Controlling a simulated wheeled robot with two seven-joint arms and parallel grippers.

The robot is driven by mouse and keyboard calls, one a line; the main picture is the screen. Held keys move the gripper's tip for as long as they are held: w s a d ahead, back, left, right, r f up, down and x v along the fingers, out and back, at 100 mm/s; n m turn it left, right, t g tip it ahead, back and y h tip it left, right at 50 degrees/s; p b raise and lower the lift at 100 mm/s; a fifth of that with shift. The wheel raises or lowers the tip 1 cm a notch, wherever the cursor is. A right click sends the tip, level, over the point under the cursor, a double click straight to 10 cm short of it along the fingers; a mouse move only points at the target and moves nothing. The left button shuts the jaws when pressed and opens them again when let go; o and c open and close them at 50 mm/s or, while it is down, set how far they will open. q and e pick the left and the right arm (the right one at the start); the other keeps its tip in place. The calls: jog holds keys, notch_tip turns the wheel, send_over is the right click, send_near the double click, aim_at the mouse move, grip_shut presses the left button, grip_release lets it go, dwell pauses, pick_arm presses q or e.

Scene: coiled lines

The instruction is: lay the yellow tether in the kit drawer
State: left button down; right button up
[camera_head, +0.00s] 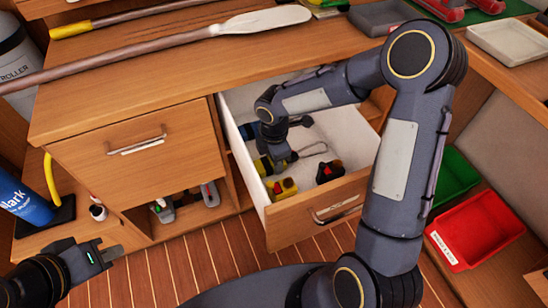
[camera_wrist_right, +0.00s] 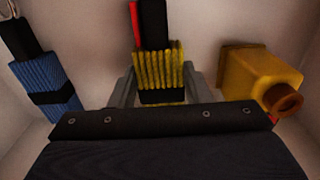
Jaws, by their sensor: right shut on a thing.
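The yellow tether (camera_wrist_right: 174,68), a ribbed yellow coil with a black band, sits between the fingers of my right gripper (camera_wrist_right: 155,88) in the right wrist view. The gripper is shut on it. In the head view my right gripper (camera_head: 276,158) is down inside the open kit drawer (camera_head: 318,212), and the tether (camera_head: 262,166) shows partly behind it. Whether the tether touches the drawer floor cannot be told. My left gripper (camera_head: 98,258) is at the lower left, away from the drawer, with its finger gap unclear.
In the drawer a blue coil (camera_wrist_right: 50,88) lies left of the tether and a yellow container (camera_wrist_right: 258,78) right of it. A red and black item (camera_head: 329,172) is near the drawer front. A paddle (camera_head: 262,20) lies on the desk. Green and red bins (camera_head: 474,229) stand at right.

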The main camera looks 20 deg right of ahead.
jog(key=shift+f+b, duration=0.45)
jog(key=shift+f, duration=0.15)
jog(key=o, duration=1.4)
jog(key=shift+o, duration=0.2)
jog(key=shift+r, duration=0.15)
notch_tip(320, 180, up, 8)
jog(key=shift+f+p, duration=0.2)
jog(key=shift+p, duration=0.85)
jog(key=shift+r, duration=0.1)
